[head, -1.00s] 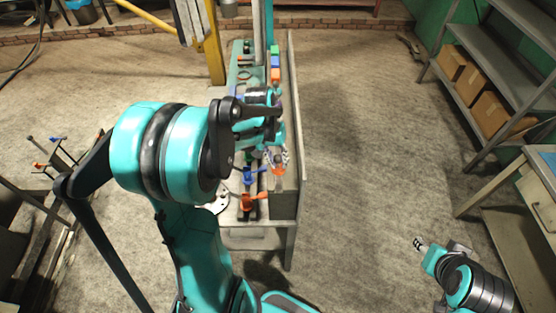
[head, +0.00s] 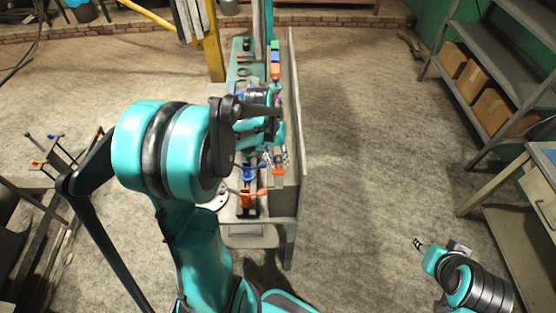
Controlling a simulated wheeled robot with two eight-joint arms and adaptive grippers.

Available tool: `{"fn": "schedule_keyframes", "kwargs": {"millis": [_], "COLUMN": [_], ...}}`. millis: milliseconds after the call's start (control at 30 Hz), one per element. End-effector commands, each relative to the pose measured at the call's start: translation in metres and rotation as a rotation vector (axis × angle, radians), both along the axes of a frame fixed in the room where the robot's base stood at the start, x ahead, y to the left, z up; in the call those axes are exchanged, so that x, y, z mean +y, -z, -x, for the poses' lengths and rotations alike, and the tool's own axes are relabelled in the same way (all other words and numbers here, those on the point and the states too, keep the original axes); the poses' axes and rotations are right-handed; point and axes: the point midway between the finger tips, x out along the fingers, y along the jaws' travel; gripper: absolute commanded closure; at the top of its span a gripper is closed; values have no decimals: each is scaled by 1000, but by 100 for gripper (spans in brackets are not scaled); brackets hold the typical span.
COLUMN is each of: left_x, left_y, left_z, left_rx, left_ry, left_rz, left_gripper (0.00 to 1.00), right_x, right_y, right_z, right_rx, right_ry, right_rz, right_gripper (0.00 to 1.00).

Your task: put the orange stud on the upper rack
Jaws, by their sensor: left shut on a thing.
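My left gripper (head: 278,158) is over the right side of the narrow bench (head: 250,228), partly hidden by my own arm. It is shut on a small orange piece at its tips, which looks like the orange stud (head: 278,171). The piece is seen from above, so I cannot tell whether it touches anything below. My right gripper (head: 418,243) is at the lower right, over bare floor and away from the bench; its jaw state is too small to tell. I cannot clearly pick out the upper rack.
A blue-handled part (head: 251,172) and an orange-handled part (head: 249,197) stand on the bench near the held piece. Coloured blocks (head: 275,60) line its far end. A tall panel (head: 291,130) edges its right side. Shelving with cardboard boxes (head: 490,111) stands right; floor between is clear.

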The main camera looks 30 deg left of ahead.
Motion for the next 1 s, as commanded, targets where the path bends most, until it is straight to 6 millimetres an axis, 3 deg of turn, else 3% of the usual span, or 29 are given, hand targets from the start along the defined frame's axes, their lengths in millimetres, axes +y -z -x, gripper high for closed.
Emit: {"fn": "schedule_keyframes", "kwargs": {"millis": [667, 700, 1000], "left_x": [0, 0, 0], "left_y": [15, 15, 15], "left_z": [0, 0, 0], "left_rx": [0, 0, 0], "left_ry": [0, 0, 0], "left_rz": [0, 0, 0], "left_gripper": [100, 66, 66], "right_x": [0, 0, 0], "right_y": [14, 14, 13], "right_z": [0, 0, 0], "right_rx": [0, 0, 0], "right_ry": [0, 0, 0], "right_rz": [0, 0, 0], "right_gripper": [60, 60, 60]}}
